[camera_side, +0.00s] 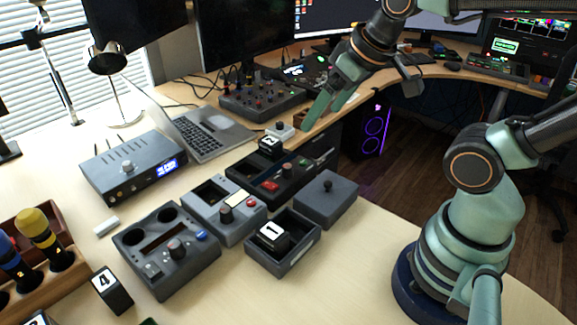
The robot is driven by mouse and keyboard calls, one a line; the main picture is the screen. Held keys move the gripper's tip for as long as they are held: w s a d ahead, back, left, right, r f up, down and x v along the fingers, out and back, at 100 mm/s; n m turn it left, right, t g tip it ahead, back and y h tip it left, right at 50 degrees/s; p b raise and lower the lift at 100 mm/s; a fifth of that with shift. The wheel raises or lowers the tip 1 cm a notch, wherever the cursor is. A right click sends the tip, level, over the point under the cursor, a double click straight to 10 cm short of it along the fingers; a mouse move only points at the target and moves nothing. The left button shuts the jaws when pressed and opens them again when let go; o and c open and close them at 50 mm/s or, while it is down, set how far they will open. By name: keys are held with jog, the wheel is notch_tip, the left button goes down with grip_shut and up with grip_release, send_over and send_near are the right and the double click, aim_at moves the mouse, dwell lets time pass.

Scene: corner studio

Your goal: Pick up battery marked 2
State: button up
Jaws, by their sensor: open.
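The battery marked 2 (270,148) is a dark block with a white label on top. It stands upright at the far end of a black device (291,192); I cannot tell whether it sits in a slot there. My gripper (325,112) is open and empty, above and to the right of this battery, with its green fingers pointing down and left. A clear gap separates the fingers from the battery.
The battery marked 1 (272,236) sits in an open dark box (296,262). The battery marked 4 (112,291) stands at the front left. Grey devices (222,228), a laptop (205,136) and a mixer (262,101) crowd around. The desk's front right is clear.

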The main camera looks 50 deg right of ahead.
jog(key=shift+w, duration=0.1)
dwell(0.3)
jog(key=n+g, duration=0.6)
jog(key=n, duration=1.2)
send_over(270, 140)
notch_tip(270, 140, down, 8)
jog(key=f, duration=0.6)
jog(key=shift+w+d+f, duration=0.1)
jog(key=shift+d, duration=0.25)
jog(key=shift+a+f, duration=0.2)
jog(key=shift+f, duration=1.15)
jog(key=shift+a+f, duration=0.15)
jog(key=shift+f, duration=1.15)
